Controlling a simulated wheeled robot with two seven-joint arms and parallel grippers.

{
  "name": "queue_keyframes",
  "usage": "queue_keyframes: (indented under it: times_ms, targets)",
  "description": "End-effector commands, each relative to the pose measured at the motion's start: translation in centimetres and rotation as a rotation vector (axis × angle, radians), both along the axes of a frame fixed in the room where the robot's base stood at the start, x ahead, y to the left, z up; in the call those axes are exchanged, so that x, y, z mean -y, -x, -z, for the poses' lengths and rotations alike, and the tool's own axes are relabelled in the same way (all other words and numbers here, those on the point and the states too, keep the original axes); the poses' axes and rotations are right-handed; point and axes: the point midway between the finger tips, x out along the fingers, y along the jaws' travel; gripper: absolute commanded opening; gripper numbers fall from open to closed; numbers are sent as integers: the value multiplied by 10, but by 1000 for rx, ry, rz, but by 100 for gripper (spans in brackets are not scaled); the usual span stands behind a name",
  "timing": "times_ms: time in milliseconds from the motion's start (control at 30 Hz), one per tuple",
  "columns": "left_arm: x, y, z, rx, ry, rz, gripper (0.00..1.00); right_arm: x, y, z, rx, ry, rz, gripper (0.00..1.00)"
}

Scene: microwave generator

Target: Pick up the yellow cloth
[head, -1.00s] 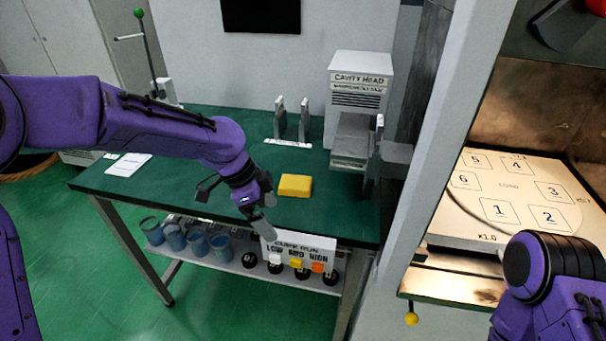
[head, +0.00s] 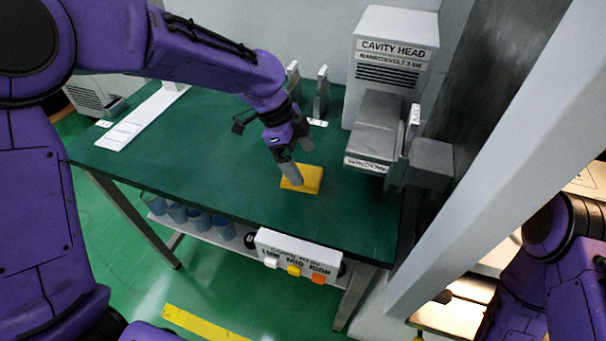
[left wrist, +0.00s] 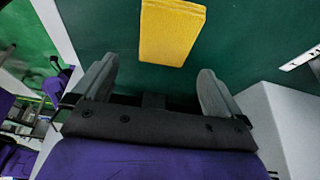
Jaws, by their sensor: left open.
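The yellow cloth (head: 309,180) is a folded block lying flat on the green table top (head: 225,165). My left gripper (head: 291,180) is open and empty, close beside the cloth, with its fingertips overlapping the cloth's left part in the head view. In the left wrist view the cloth (left wrist: 171,32) lies ahead of the two spread fingers (left wrist: 155,80), between their lines and not between the pads. Whether a finger touches the cloth cannot be told. My right arm shows at the lower right of the head view; its gripper is out of view.
The cavity head (head: 393,55), a grey-white machine with a projecting lower part, stands right of the cloth. Grey upright plates (head: 321,92) stand behind it. A button panel (head: 297,258) hangs at the table's front edge.

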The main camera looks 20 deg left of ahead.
Motion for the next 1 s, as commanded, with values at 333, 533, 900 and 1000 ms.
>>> queue_keyframes:
  times_ms: [333, 533, 900, 1000]
  targets:
    - [13, -4, 48, -1, -1, -4, 100, 0, 0, -5, 1, 1, 0, 43]
    - [13, -4, 49, 0, 0, -5, 100, 0, 0, -5, 1, 1, 0, 43]
    - [13, -4, 49, 0, 0, -5, 45, 0, 0, -5, 1, 1, 0, 43]
    - [13, -4, 48, 1, 0, -6, 45, 0, 0, -5, 1, 1, 0, 43]
